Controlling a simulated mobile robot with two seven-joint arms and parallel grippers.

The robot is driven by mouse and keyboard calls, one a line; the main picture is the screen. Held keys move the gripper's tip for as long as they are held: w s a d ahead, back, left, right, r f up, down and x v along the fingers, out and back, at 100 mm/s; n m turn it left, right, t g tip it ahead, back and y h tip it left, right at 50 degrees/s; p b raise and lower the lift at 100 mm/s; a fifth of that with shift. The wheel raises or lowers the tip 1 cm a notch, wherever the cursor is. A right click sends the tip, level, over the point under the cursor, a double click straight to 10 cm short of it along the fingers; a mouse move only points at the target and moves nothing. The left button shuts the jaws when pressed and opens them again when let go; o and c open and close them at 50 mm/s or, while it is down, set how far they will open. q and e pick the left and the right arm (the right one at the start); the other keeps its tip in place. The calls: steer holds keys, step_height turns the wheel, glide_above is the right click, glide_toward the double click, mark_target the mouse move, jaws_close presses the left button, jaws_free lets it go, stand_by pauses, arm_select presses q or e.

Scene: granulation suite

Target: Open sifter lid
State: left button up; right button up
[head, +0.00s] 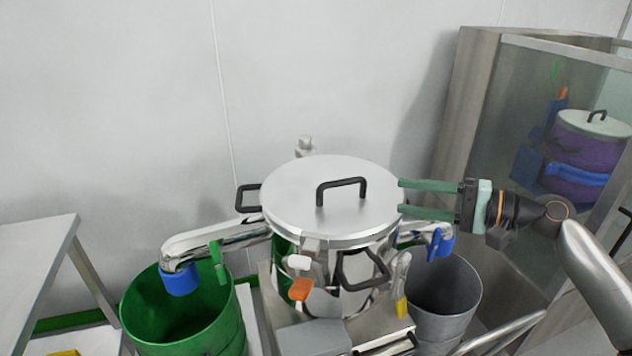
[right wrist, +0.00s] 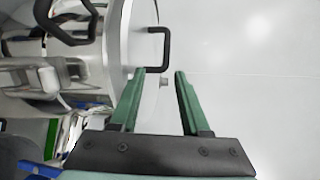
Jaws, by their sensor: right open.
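The sifter lid (head: 290,190) is a round steel disc lying flat on top of the sifter, with a black bar handle (head: 341,183) on it. The sifter body (head: 345,300) stands below, with more black handles on its sides. My right gripper (head: 401,195) is open at the right edge of the lid, its green fingers pointing left. In the right wrist view its fingers (right wrist: 158,72) are apart with nothing between them, and a black handle (right wrist: 164,50) shows just beyond the tips. My left gripper is not in view.
A green bin (head: 185,310) stands under the left spout and a grey metal bin (head: 440,295) at the right. A steel table (head: 35,265) is at the far left. A glass-fronted cabinet (head: 480,110) stands behind my right arm. A plain wall is behind.

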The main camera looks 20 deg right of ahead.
mark_target(348, 184)
steer(key=shift+w+a+r, duration=0.45)
steer(key=shift+w+a, duration=0.35)
steer(key=shift+w, duration=0.05)
steer(key=p+x, duration=0.1)
steer(key=x, duration=1)
steer(key=shift+a, duration=0.15)
steer(key=shift+f, duration=0.1)
jaws_close()
stand_by(0.7)
